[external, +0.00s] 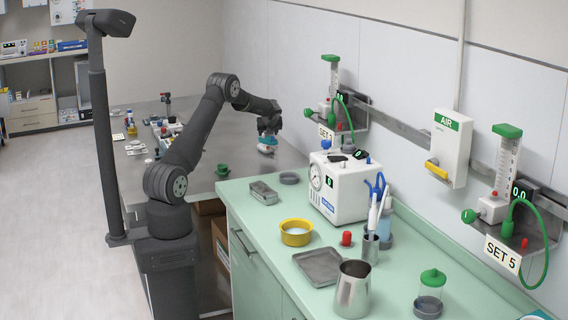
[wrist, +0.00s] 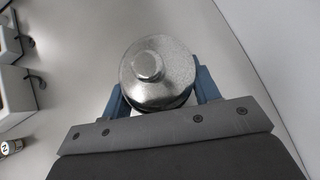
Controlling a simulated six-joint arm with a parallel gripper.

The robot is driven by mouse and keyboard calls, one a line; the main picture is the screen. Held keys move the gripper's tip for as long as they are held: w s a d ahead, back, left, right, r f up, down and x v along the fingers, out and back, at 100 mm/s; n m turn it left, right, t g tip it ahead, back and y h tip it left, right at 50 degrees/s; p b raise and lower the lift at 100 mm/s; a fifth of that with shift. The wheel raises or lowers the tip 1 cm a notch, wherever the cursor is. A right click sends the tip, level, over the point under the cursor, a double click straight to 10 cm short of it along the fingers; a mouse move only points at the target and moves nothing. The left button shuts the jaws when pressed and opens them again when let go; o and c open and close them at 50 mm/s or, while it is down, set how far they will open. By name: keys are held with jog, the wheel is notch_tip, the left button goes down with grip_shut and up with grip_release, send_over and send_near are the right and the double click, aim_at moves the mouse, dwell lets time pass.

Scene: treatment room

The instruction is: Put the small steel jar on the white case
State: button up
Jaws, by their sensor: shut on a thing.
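The small steel jar (wrist: 157,72) is round and shiny, with a knob on its lid, in the middle of the wrist view. My gripper (wrist: 160,92) is shut on it, a blue finger on each side. In the external view my gripper (external: 267,140) is over the far right of the steel table, and the jar is hard to make out there. A small white thing (external: 266,150) shows just under the fingers. I cannot tell if it is the white case, or if the jar touches it.
White boxes (wrist: 14,70) with dark cables stand at the left of the wrist view. A green cup (external: 222,171) stands on the steel table nearer me. The wall with a green-topped flowmeter (external: 331,85) is close on the right. The green counter (external: 262,222) holds several items.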

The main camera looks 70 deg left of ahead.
jog(key=shift+f, duration=1.9)
jog(key=shift+f, duration=0.2)
jog(key=o, duration=1.5)
jog(key=shift+r, duration=0.1)
jog(key=shift+d+r, duration=0.1)
jog(key=shift+r, duration=0.1)
jog(key=v, duration=1.1)
jog(key=shift+d+r, duration=0.25)
jog(key=shift+d, duration=0.1)
jog(key=shift+f, duration=0.1)
